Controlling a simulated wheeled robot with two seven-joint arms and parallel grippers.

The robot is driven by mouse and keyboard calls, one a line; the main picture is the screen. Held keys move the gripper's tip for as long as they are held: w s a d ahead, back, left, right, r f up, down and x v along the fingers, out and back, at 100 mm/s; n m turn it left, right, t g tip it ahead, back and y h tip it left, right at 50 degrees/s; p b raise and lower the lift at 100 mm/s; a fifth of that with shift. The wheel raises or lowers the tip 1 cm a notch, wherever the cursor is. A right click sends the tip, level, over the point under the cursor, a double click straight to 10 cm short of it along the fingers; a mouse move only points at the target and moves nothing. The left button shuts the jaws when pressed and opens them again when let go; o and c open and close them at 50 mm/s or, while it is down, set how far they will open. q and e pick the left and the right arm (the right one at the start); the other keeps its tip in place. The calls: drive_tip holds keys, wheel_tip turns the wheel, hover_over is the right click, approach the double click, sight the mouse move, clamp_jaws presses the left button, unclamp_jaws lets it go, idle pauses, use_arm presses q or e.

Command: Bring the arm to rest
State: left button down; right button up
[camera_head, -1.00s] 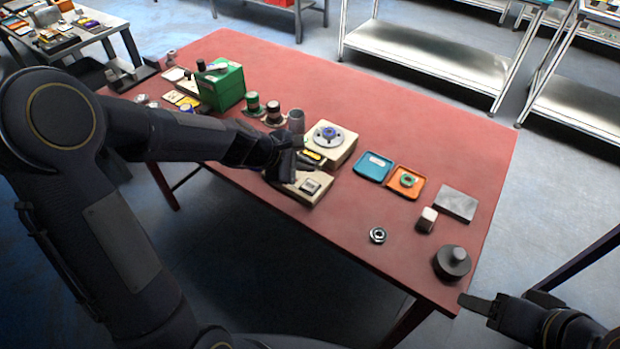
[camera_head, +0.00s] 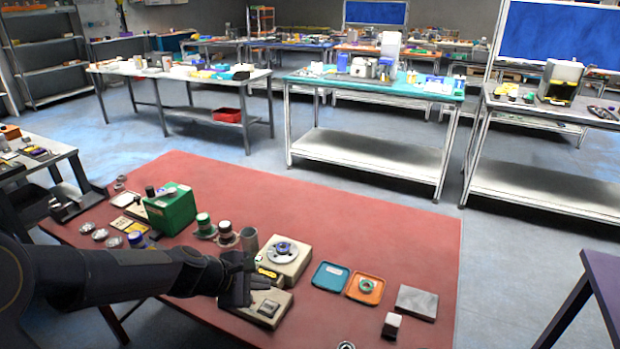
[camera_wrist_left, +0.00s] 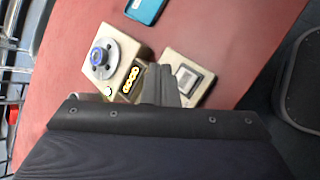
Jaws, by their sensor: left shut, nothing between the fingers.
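My left gripper (camera_head: 256,285) is shut and empty. In the head view it hangs over the near-left side of a beige device (camera_head: 266,308) with a small square panel on the red table (camera_head: 330,215). In the left wrist view the closed fingers (camera_wrist_left: 160,86) show between the beige panel device (camera_wrist_left: 190,78) and a second beige device with a round dial (camera_wrist_left: 110,62). I cannot tell whether the fingers touch either one. My right gripper does not show now.
The dial device (camera_head: 284,258) stands just behind the gripper. A green box (camera_head: 171,210) and dark-and-white cylinders stand to the left. A blue tray (camera_head: 330,277), an orange tray (camera_head: 365,289) and a grey block (camera_head: 416,302) lie to the right. The table's far middle is clear.

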use_arm(q)
drive_tip(key=s+a+r+m, duration=0.2)
drive_tip(key=s+r+m, duration=0.6)
drive_tip(key=s, duration=0.4)
drive_tip(key=s+a+m+y, duration=0.1)
drive_tip(key=s+m, duration=0.3)
drive_tip(key=s, duration=0.3)
drive_tip(key=s+a+f+m+g+y, duration=0.1)
drive_tip(key=s+m, duration=0.3)
drive_tip(key=s, duration=0.4)
drive_tip(key=shift+a+f+y, duration=0.25)
drive_tip(key=shift+a+y, duration=0.05)
drive_tip(key=shift+a, duration=0.15)
